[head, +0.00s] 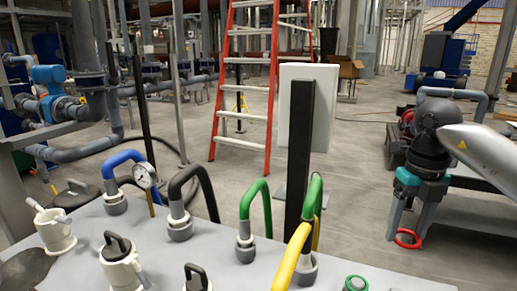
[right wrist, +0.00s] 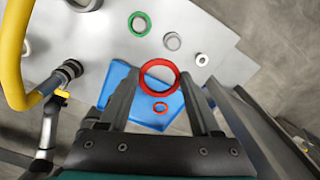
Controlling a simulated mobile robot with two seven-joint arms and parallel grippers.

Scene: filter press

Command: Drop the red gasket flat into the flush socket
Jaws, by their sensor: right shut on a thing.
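My right gripper (head: 407,232) is shut on a red ring gasket (head: 404,245), held in the air to the right of the grey panel. In the right wrist view the gasket (right wrist: 142,77) sits between the two fingertips (right wrist: 160,85), its opening facing the camera. Beyond it, the grey panel shows a green ring (right wrist: 132,24), a round grey fitting (right wrist: 172,41) and a small pale ring (right wrist: 202,60). I cannot tell which of these is the flush socket. My left gripper is out of view.
A blue tray (right wrist: 119,76) lies beyond the fingers, with a smaller red ring (right wrist: 161,103) over it. Yellow (head: 285,262), green (head: 266,190) and black (head: 205,182) hoses arch above the panel (head: 215,262). A dark post (head: 298,140) rises behind.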

